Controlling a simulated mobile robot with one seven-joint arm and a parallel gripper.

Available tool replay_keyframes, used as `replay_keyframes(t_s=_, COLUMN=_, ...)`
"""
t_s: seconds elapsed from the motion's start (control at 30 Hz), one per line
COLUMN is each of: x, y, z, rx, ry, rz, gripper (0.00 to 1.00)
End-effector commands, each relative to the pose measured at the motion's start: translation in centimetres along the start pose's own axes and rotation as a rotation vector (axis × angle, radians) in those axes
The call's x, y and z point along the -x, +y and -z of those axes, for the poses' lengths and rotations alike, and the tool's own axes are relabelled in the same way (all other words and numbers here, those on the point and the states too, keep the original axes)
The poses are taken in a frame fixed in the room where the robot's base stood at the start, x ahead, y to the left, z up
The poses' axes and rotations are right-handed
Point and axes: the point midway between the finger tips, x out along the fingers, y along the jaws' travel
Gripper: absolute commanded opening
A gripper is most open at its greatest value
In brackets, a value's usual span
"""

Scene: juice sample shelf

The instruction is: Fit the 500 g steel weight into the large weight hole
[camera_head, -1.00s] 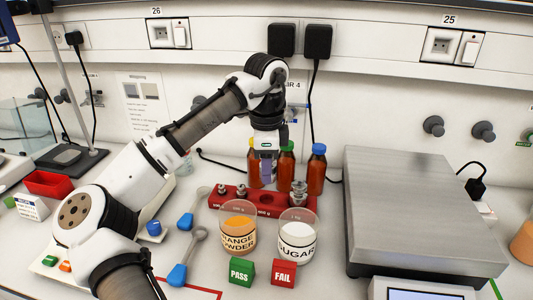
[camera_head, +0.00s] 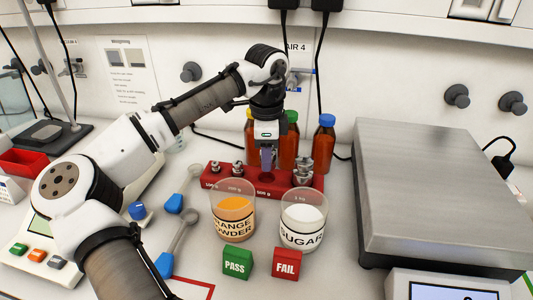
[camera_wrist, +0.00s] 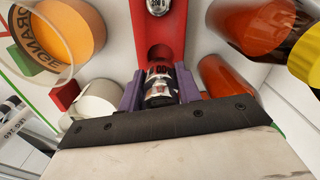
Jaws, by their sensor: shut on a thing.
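The 500 g steel weight (camera_wrist: 158,90) is held between the purple fingers of my gripper (camera_head: 267,158), which is shut on it. In the head view, the fingers mostly hide the weight. The red weight block (camera_head: 215,172) lies below my gripper, with a 500 g label on its front. An empty round hole (camera_wrist: 160,53) in the block shows just beyond the weight in the wrist view. The weight appears above the block and close to this hole. The gap between its base and the block cannot be judged.
Smaller weights (camera_head: 238,168) stand at the block's left and a large weight (camera_head: 303,170) at its right. Brown bottles (camera_head: 325,143) stand close behind. The orange powder jar (camera_head: 233,212) and sugar jar (camera_head: 302,222) stand in front. A steel scale (camera_head: 440,190) is at the right.

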Motion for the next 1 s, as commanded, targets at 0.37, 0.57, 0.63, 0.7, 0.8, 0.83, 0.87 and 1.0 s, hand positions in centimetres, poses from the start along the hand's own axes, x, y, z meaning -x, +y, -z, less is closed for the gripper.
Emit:
replay_keyframes(t_s=0.37, x=-2.3, y=0.0, z=0.0, rx=0.001, ry=0.001, rz=0.001, gripper=0.0)
replay_keyframes(t_s=0.57, x=-2.2, y=0.0, z=0.0, rx=0.0, ry=0.002, rz=0.0, gripper=0.0)
replay_keyframes(t_s=0.63, x=-2.2, y=0.0, z=-0.1, rx=-0.001, ry=0.003, rz=-0.001, gripper=0.0)
replay_keyframes(t_s=0.7, x=-2.2, y=0.0, z=-0.1, rx=0.0, ry=0.003, rz=0.0, gripper=0.0)
replay_keyframes(t_s=0.8, x=-2.2, y=0.0, z=-0.2, rx=0.0, ry=0.002, rz=0.0, gripper=0.0)
replay_keyframes(t_s=0.83, x=-2.2, y=0.0, z=-0.2, rx=0.0, ry=0.002, rz=0.0, gripper=0.0)
replay_keyframes(t_s=0.87, x=-2.2, y=0.0, z=-0.3, rx=0.0, ry=0.002, rz=0.0, gripper=0.0)
replay_keyframes(t_s=1.0, x=-2.3, y=0.0, z=-0.3, rx=0.0, ry=0.001, rz=0.0, gripper=0.0)
